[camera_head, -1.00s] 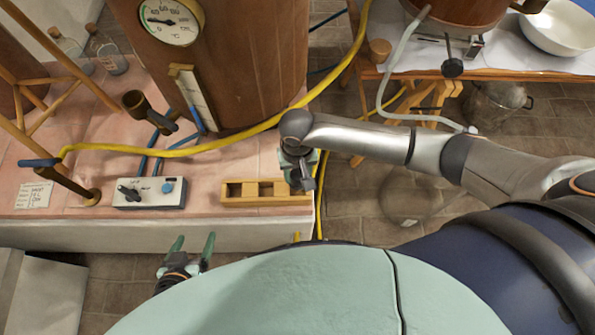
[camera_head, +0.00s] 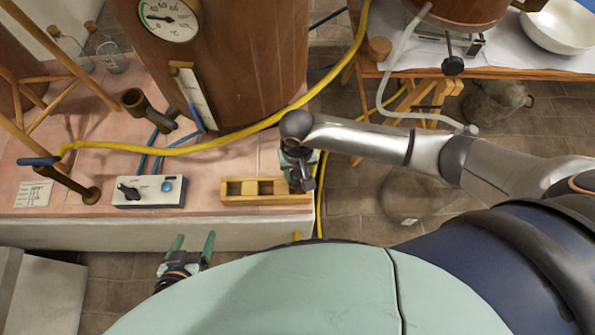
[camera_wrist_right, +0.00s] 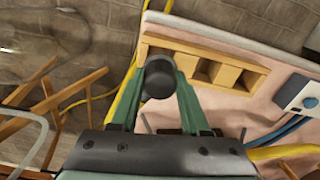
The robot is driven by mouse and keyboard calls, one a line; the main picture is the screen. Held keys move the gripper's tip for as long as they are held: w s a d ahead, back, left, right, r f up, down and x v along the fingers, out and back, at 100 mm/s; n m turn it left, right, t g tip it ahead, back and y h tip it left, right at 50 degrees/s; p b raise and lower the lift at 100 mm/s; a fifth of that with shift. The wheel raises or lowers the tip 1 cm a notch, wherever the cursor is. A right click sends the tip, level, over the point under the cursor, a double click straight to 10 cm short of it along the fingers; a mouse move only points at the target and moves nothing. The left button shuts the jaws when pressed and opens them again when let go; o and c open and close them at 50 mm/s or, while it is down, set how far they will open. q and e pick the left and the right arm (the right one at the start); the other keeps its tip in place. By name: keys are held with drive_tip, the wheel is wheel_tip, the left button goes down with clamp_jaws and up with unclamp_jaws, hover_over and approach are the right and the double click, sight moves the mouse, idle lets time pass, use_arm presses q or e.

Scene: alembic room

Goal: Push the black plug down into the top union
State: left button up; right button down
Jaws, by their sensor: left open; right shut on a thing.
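My right gripper (camera_wrist_right: 158,82) is shut on the black plug (camera_wrist_right: 158,76), which shows as a dark round end between the green fingertips in the right wrist view. In the head view my right gripper (camera_head: 301,172) hangs at the right end of a wooden block with square compartments (camera_head: 265,199), and the plug is hard to make out. An upright brass fitting with an open dark top (camera_head: 133,99) stands left of the large wooden vessel; I cannot tell for certain that it is the top union. My left gripper (camera_head: 190,250) is open and empty in front of the bench edge.
A grey control box (camera_head: 149,192) with two knobs sits left of the wooden block. A yellow hose (camera_head: 210,145) crosses the pink bench top (camera_head: 110,160). The wooden vessel (camera_head: 245,60) with its gauge rises behind. A side table is at right.

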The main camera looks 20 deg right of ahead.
drive_tip(key=shift+f, duration=1.2)
idle(1.4)
drive_tip(key=shift+f, duration=0.35)
idle(1.0)
drive_tip(key=shift+f, duration=0.1)
idle(0.6)
drive_tip(key=shift+f, duration=0.25)
idle(0.7)
drive_tip(key=shift+c, duration=1.5)
unclamp_jaws()
